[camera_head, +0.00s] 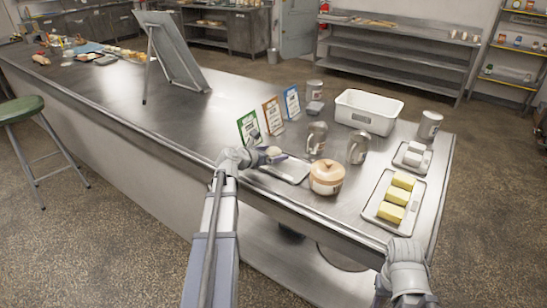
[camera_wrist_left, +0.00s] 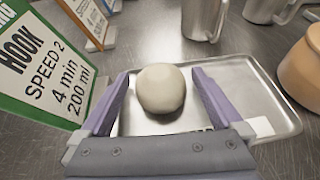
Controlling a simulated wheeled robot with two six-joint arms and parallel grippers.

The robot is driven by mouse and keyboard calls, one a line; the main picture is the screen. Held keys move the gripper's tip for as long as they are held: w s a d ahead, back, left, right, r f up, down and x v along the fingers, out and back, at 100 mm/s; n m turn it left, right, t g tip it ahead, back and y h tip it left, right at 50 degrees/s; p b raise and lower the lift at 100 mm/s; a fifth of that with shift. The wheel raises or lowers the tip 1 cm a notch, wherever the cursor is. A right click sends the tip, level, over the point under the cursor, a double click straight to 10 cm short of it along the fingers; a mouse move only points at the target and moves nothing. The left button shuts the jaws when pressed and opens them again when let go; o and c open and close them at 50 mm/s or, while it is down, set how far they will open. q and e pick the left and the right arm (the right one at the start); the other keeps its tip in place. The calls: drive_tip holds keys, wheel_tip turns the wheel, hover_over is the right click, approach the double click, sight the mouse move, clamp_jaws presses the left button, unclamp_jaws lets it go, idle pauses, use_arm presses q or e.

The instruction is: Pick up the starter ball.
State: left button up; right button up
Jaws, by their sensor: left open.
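The starter ball (camera_wrist_left: 161,88) is a pale, smooth dough ball on a shallow metal tray (camera_wrist_left: 262,92) in the left wrist view. My left gripper (camera_wrist_left: 160,78) is open, with one purple finger on each side of the ball and a gap visible on both sides. In the head view the left gripper (camera_head: 272,157) is over the left end of the tray (camera_head: 293,172), and the ball (camera_head: 273,151) shows small and partly hidden by it. My right gripper (camera_head: 405,290) is at the bottom right edge of the head view, its jaws not clearly shown.
A green-edged card (camera_head: 247,127) stands close left of the left gripper. A tray of yellow blocks (camera_head: 370,212) and a white bin (camera_head: 367,112) are farther right.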

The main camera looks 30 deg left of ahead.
use_arm(q)
drive_tip(key=shift+w, duration=0.1)
drive_tip(key=shift+c, duration=0.2)
drive_tip(key=c, duration=1.3)
